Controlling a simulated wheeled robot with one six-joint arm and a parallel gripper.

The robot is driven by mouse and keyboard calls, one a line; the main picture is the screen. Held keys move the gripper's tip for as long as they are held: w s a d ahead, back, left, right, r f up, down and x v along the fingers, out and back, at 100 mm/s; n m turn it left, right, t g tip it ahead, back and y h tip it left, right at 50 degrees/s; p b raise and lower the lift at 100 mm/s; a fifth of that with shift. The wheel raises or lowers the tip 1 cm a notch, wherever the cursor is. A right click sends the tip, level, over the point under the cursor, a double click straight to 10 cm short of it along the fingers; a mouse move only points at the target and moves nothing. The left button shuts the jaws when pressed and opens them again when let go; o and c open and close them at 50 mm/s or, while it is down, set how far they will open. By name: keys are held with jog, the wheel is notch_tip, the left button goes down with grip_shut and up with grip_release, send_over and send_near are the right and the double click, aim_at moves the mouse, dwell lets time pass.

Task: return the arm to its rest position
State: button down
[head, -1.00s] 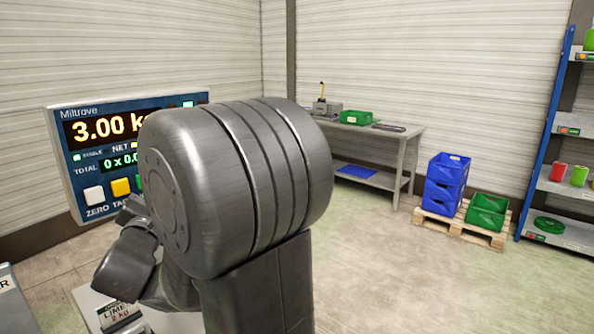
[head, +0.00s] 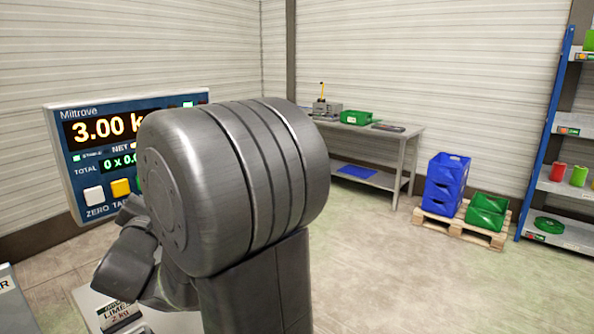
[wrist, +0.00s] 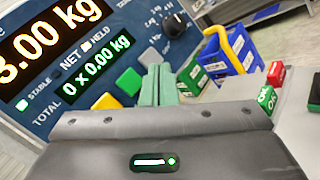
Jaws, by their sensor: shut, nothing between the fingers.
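My gripper (wrist: 158,86) shows in the wrist view with its two pale green fingers together and nothing between them. The fingers point toward the lower edge of the scale's display panel (wrist: 60,110), close to its green button (wrist: 130,82) and yellow button (wrist: 105,102). I cannot tell whether they touch the panel. In the head view, my large dark arm joint covers the right part of the panel (head: 80,112), and the fingertips cannot be made out. The panel reads 3.00 kg and 0 x 0.00 kg.
In the wrist view, a green box (wrist: 192,75) and a blue bin with a yellow handle (wrist: 232,50) stand to the right. A workbench (head: 400,133), a pallet with blue crates (head: 445,180) and green crates, and a shelf rack (head: 550,125) stand farther back. Open floor lies between.

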jog(key=w+a+b, duration=0.1)
jog(key=a+b, duration=0.1)
jog(key=w+a+b, duration=0.1)
jog(key=shift+w+f, duration=0.25)
jog(key=shift+w, duration=0.05)
jog(key=r+p, duration=0.1)
jog(key=p, duration=0.3)
jog(key=shift+w+a+p, duration=0.1)
jog(key=shift+p, duration=0.3)
